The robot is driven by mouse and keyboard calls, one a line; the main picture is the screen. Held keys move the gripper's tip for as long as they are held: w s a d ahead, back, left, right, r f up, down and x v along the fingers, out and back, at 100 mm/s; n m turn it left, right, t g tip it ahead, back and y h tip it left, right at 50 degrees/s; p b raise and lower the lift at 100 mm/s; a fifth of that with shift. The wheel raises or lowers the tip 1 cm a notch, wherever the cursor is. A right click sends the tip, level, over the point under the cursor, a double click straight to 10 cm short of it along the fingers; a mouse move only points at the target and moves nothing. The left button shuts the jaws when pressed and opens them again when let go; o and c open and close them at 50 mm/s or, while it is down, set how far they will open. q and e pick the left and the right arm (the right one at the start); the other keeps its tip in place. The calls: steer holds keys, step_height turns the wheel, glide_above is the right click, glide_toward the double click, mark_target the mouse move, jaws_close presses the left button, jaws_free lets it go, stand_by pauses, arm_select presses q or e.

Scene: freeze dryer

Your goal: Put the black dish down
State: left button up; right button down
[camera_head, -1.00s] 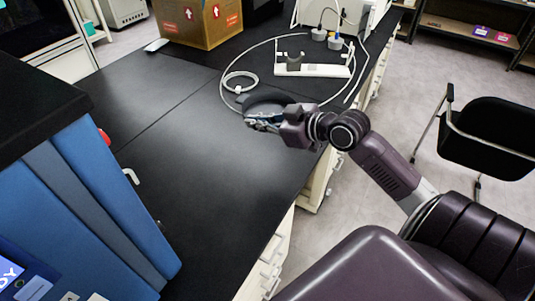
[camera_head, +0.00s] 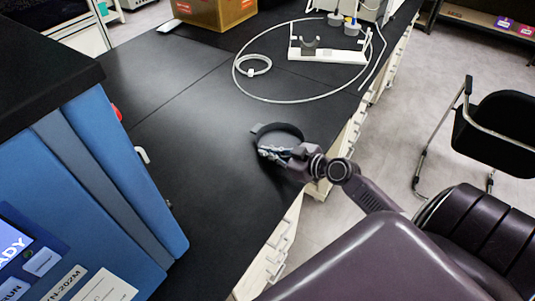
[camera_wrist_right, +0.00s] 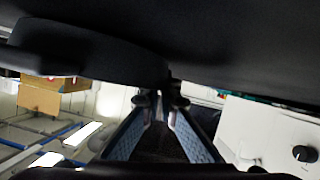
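The black dish (camera_head: 281,131) is a shallow round dish over the black bench, near its right edge. My right gripper (camera_head: 268,151) is at its near side, with the fingers closed together at its rim. In the right wrist view the dish (camera_wrist_right: 85,50) spreads dark across the upper left, and the fingertips (camera_wrist_right: 162,102) meet at its edge. The dish is very close to the bench top; black on black, I cannot tell whether it touches. My left gripper is not in view.
The black bench top (camera_head: 205,125) is clear left of the dish. A white cable (camera_head: 240,85) and a white stand (camera_head: 325,52) lie beyond it. A blue machine (camera_head: 90,190) stands at the left. A cardboard box (camera_head: 215,12) is at the back, a black chair (camera_head: 500,125) at right.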

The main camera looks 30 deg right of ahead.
steer(key=shift+f, duration=0.2)
steer(key=shift+f, duration=0.15)
steer(key=c, duration=2.2)
jaws_free()
steer(key=shift+o, duration=0.2)
